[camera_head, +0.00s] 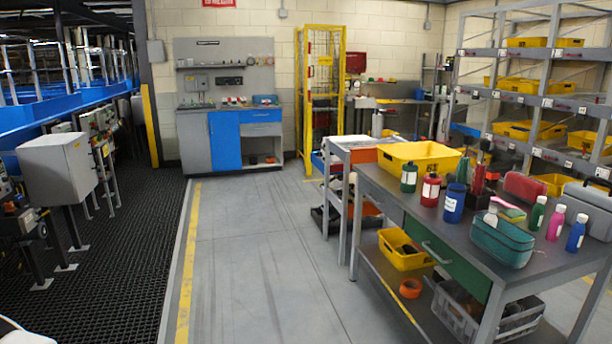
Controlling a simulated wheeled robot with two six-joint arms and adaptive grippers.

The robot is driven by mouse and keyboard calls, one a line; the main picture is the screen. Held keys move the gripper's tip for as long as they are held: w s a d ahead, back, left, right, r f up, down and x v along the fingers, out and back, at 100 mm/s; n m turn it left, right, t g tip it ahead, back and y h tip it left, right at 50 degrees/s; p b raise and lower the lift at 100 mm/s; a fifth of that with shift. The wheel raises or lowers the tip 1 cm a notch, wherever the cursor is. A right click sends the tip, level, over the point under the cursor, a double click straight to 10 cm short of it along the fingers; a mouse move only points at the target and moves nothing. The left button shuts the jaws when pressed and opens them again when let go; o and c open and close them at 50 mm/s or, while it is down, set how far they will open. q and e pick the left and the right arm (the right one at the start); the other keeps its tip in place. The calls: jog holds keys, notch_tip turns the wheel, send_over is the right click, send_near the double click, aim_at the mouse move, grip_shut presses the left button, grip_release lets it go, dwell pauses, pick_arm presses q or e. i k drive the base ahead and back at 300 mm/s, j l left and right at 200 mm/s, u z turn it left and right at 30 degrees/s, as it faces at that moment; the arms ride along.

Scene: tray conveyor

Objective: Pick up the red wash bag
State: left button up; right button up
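A red, rounded wash bag (525,188) lies on the grey workbench (408,203) at the right, toward its back edge. A grey bag or case (590,206) sits at the far right, partly cut off by the picture edge. Neither of my grippers is in view.
Green (538,213), pink (556,222) and blue (576,232) bottles stand right of the teal bag. The floor left of the bench is clear.

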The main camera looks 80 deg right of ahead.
aim_at(527, 189)
jog(key=z, duration=3.45)
